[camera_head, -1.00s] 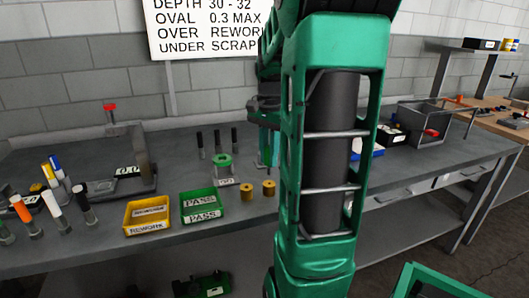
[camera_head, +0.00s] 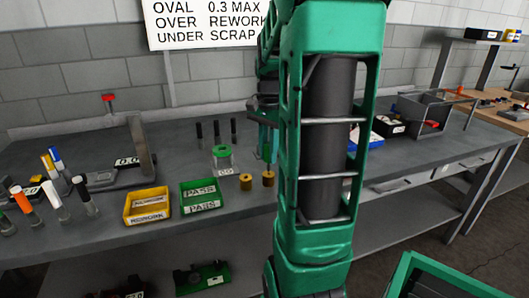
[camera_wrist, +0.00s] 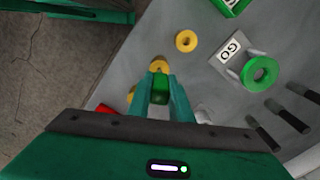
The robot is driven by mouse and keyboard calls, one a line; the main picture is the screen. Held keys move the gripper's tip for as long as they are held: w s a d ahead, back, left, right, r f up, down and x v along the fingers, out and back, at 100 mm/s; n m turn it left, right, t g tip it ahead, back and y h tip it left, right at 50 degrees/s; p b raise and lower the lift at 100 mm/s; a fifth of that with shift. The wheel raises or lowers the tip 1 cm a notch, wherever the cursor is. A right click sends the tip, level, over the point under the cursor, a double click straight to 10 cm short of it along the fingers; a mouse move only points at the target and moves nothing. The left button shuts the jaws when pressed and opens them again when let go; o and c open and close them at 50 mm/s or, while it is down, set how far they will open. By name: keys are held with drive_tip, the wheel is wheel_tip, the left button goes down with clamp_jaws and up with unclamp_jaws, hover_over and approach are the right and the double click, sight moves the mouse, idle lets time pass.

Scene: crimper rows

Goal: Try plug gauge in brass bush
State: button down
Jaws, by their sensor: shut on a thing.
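My gripper (camera_head: 268,157) is shut on a green-handled plug gauge (camera_wrist: 160,88), which shows between the fingers in the wrist view. It stands just above the right-hand brass bush (camera_head: 268,179); that bush shows just beyond the fingertips in the wrist view (camera_wrist: 158,66). The lower end of the gauge is mostly hidden, so I cannot tell whether it enters the bore. A second brass bush (camera_head: 246,182) stands upright to the left, its open bore visible in the wrist view (camera_wrist: 186,41). A green ring (camera_head: 222,152) sits behind, with a GO label (camera_wrist: 231,51).
A green PASS tray (camera_head: 203,198) and a yellow REWORK tray (camera_head: 147,207) lie to the left. Several dark pegs (camera_head: 216,132) stand behind the green ring. A measuring stand (camera_head: 140,150) and several coloured-top gauges are farther left. My arm hides part of the bench.

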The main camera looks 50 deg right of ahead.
drive_tip(key=shift+s+f, duration=0.1)
drive_tip(key=shift+f, duration=0.6)
idle(1.8)
drive_tip(key=shift+r, duration=2.65)
